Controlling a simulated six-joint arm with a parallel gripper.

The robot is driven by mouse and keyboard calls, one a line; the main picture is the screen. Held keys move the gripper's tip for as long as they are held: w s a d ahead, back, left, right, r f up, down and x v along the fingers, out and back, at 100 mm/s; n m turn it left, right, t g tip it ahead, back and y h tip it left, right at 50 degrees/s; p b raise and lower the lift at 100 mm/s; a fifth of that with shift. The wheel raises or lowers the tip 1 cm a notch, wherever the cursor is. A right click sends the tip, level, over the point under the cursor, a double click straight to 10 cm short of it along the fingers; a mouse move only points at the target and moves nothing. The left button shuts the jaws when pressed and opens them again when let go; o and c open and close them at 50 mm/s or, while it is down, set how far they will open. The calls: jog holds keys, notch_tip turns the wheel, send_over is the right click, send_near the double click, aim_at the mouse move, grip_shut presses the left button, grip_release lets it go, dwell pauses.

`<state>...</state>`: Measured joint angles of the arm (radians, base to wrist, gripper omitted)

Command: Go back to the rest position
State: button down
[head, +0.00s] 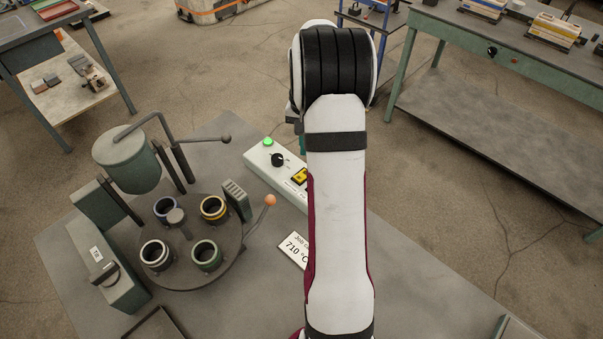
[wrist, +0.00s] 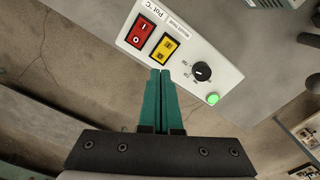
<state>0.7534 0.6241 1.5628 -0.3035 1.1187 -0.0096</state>
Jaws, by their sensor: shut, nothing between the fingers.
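My gripper (wrist: 160,73) shows in the wrist view as two green fingers pressed together, with nothing between them. In that view its tips lie over the edge of the white control box (wrist: 183,48). In the head view my own arm hides most of the gripper, with only a sliver of green beside the arm. The control box (head: 283,176) has a lit green button (head: 268,142), a black knob (head: 278,159) and a yellow switch (head: 299,177). The wrist view also shows a red switch (wrist: 142,30). I cannot tell the gap between fingertips and box.
A round turntable (head: 205,273) carries several ringed cups left of my arm. A green pot (head: 128,160) with a lever stands behind it. An orange-knobbed handle (head: 270,201) sticks up near the box. A card reading 710 °C (head: 294,250) lies beside my arm. The table's right side is clear.

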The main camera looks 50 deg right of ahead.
jog(key=s+a+r+n, duration=0.2)
jog(key=a+r, duration=0.3)
jog(key=a, duration=0.6)
jog(key=s+a+r+n, duration=0.1)
jog(key=s+a+r, duration=0.3)
jog(key=a, duration=0.7)
jog(key=s+a+n+y, duration=0.1)
jog(key=s+a+n, duration=0.2)
jog(key=s+a, duration=0.9)
jog(key=shift+s+r+y, duration=0.2)
jog(key=shift+s+y, duration=0.2)
jog(key=shift+s, duration=0.45)
